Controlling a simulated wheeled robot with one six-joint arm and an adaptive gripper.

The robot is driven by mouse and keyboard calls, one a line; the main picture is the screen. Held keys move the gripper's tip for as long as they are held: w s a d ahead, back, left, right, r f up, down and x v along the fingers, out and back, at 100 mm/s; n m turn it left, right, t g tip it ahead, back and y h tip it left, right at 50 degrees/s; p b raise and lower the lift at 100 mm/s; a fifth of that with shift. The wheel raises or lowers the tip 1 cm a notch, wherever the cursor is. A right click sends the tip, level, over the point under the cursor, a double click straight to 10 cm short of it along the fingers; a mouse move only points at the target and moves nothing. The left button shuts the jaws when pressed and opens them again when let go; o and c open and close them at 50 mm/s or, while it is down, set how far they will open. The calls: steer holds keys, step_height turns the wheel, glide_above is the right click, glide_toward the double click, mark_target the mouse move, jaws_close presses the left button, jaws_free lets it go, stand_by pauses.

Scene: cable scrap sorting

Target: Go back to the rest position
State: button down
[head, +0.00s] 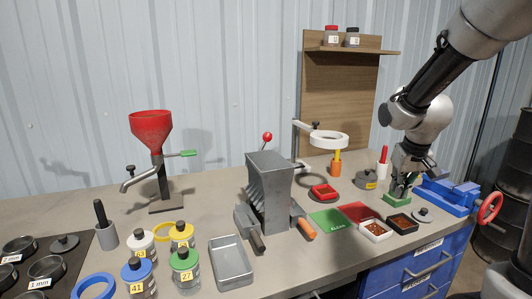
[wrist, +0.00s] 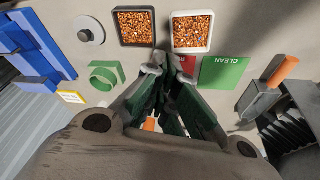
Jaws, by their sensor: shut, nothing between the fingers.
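My gripper (head: 399,191) is at the right of the bench in the head view, low over the green ring-shaped holder (head: 396,199). In the wrist view my gripper (wrist: 168,75) is shut and empty, its fingertips together near the red mat (wrist: 187,63). The green holder (wrist: 106,74) lies to the left of the fingers there. I cannot tell whether the fingers touch anything below them.
A white tray (wrist: 207,34) and a black tray (wrist: 119,32) hold copper-coloured granules. The green CLEAN mat (head: 327,220) lies beside the red one. A blue vise (head: 446,195) stands right of my gripper. A grey splitter (head: 270,190) and red funnel (head: 151,127) stand further left.

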steer(key=s+r, duration=0.4)
steer(key=s, duration=0.8)
steer(key=s+a+r, duration=0.1)
steer(key=s+r, duration=0.4)
steer(key=s, duration=0.7)
steer(key=shift+a+r+t+y, duration=0.2)
steer(key=shift+a+t+y, duration=0.1)
steer(key=shift+t, duration=0.1)
